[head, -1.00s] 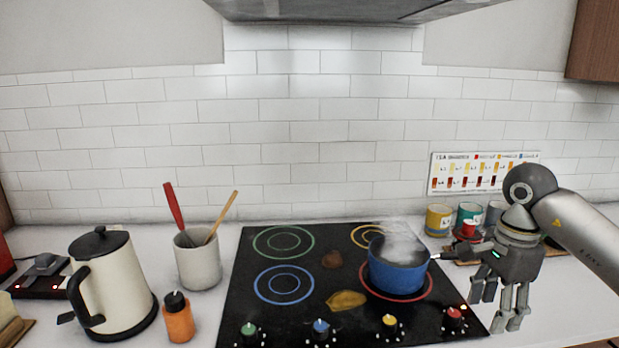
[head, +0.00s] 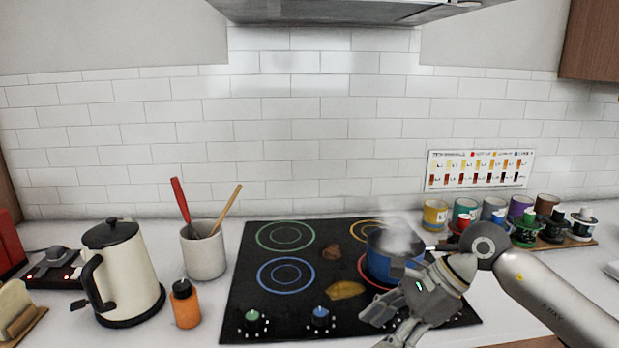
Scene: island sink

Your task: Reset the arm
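My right gripper (head: 388,325) is at the lower right of the head view, in front of the blue pot and over the front right of the cooktop. Its fingers point down and left, stand apart and hold nothing. Its arm comes in from the right edge. My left gripper is not in view. The blue pot (head: 382,266) steams on the red-ringed burner, its right side partly hidden by my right gripper.
The black cooktop (head: 240,308) has an orange-brown patch (head: 345,290) and colored knobs. A kettle (head: 120,270), an orange bottle (head: 186,308) and a utensil cup (head: 204,255) stand left. Several colored cups (head: 466,212) stand behind my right arm. The range hood (head: 345,12) is above.

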